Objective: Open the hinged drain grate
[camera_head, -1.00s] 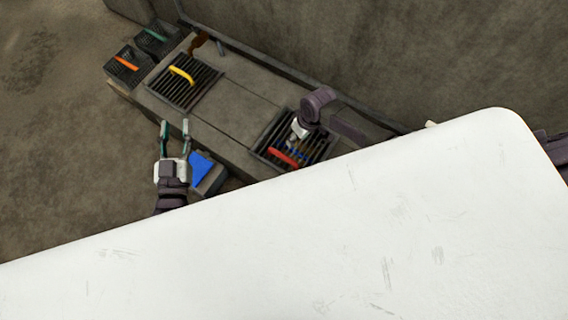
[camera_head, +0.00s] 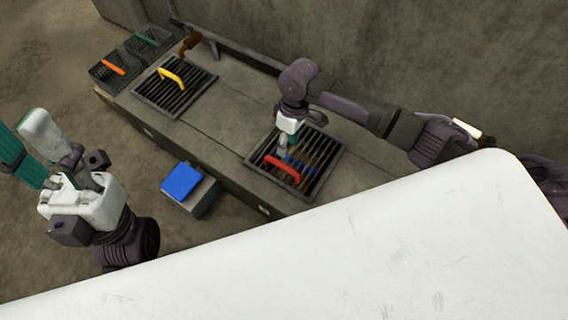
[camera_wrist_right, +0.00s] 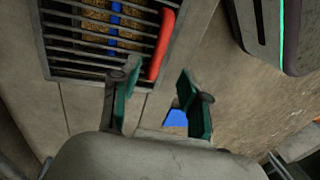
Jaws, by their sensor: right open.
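A dark barred grate with a red handle (camera_head: 282,169) lies flat in the long grey bench. Through its bars in the right wrist view show brown grain and a blue strip. The red handle also shows there (camera_wrist_right: 161,45). A second barred grate with a yellow handle (camera_head: 172,78) lies flat farther left. My right gripper (camera_head: 285,142) is over the red-handled grate, near the handle. In the right wrist view my right gripper (camera_wrist_right: 157,75) is open and empty, with the handle beyond the fingertips. My left gripper (camera_head: 22,132) is open and empty at the far left, away from the bench.
A blue-topped box (camera_head: 182,180) stands on the floor before the bench. Two dark baskets, with an orange handle (camera_head: 113,67) and a green handle (camera_head: 148,39), are at the far left end. A wall (camera_head: 450,60) rises behind. A white surface (camera_head: 400,240) fills the foreground.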

